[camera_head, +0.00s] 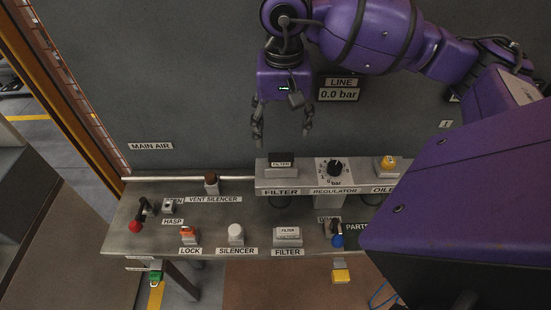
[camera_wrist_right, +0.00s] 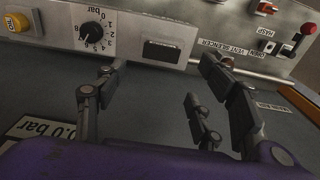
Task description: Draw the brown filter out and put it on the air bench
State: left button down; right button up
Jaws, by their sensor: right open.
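The filter (camera_head: 281,160), a dark block with a small label, sits in the raised grey housing marked FILTER. In the wrist view the filter (camera_wrist_right: 165,52) shows as a dark rectangle in the housing's face; its brown colour is hard to make out. My right gripper (camera_head: 282,138) is open and empty, its fingers spread, just above the filter in the head view and apart from it. The fingers also show in the wrist view (camera_wrist_right: 165,105). The air bench (camera_head: 262,212) is the grey shelf below. My left gripper is not in view.
A pale filter (camera_head: 287,234) and a white silencer (camera_head: 236,234) stand on the bench front. The regulator knob (camera_head: 335,168) is right of the housing's filter, and a brown vent silencer (camera_head: 211,184) is to the left. A red-handled valve (camera_head: 136,224) stands at the left end.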

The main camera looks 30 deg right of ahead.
aim_at(281, 157)
jog(key=shift+s+a+r, duration=0.1)
jog(key=shift+s, duration=0.05)
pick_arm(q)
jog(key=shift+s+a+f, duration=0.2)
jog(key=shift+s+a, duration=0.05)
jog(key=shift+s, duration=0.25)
pick_arm(e)
jog(key=shift+f, duration=0.9)
notch_tip(281, 157, down, 3)
jog(key=shift+f+b, duration=0.2)
jog(key=shift+b, duration=0.5)
notch_tip(281, 157, down, 4)
jog(key=shift+r+b, duration=0.2)
jog(key=shift+b, duration=0.85)
jog(key=shift+f, duration=0.25)
jog(key=shift+w+r, duration=0.1)
jog(key=shift+w, duration=0.1)
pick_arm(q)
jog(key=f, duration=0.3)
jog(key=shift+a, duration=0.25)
